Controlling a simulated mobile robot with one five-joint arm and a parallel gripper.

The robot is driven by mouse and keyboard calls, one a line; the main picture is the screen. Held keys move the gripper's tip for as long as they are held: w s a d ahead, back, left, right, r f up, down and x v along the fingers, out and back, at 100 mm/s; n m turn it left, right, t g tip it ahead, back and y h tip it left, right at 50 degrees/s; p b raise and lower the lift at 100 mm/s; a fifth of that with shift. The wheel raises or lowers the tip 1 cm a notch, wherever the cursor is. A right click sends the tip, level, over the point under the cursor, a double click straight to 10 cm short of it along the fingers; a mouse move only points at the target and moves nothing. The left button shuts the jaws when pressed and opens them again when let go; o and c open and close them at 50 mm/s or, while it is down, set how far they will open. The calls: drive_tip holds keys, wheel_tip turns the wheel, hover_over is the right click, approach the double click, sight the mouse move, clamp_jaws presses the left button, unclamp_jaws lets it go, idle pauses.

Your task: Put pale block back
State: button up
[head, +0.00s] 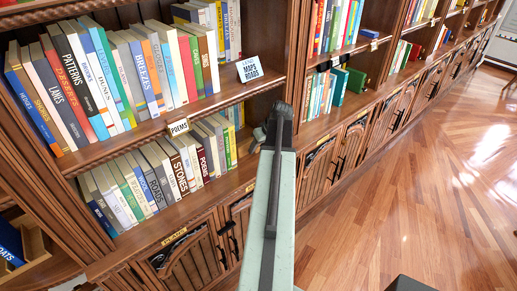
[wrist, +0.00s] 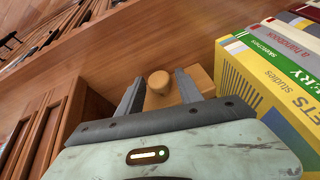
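A pale wooden block (wrist: 201,78) with a round knob (wrist: 158,82) shows in the wrist view, on the shelf board beside a yellow book. My gripper (wrist: 157,76) is in front of it, its two dark fingers apart, one on each side of the knob. Narrow gaps seem to show between the knob and the fingers. The fingers and palm hide part of the block. In the head view my arm reaches to the lower shelf past the end of the book row, and I cannot make out the block there.
A yellow book (wrist: 245,80) and other books stand close on the right in the wrist view. The bookcase has an upper book row (head: 130,80), a lower row (head: 160,170) and carved doors (head: 190,262) below. Open wood floor (head: 420,190) lies to the right.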

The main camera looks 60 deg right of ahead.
drive_tip(key=shift+r, duration=0.1)
drive_tip(key=shift+r, duration=0.2)
drive_tip(key=p+v, duration=1.1)
drive_tip(key=shift+s+r, duration=0.2)
drive_tip(key=shift+r, duration=0.15)
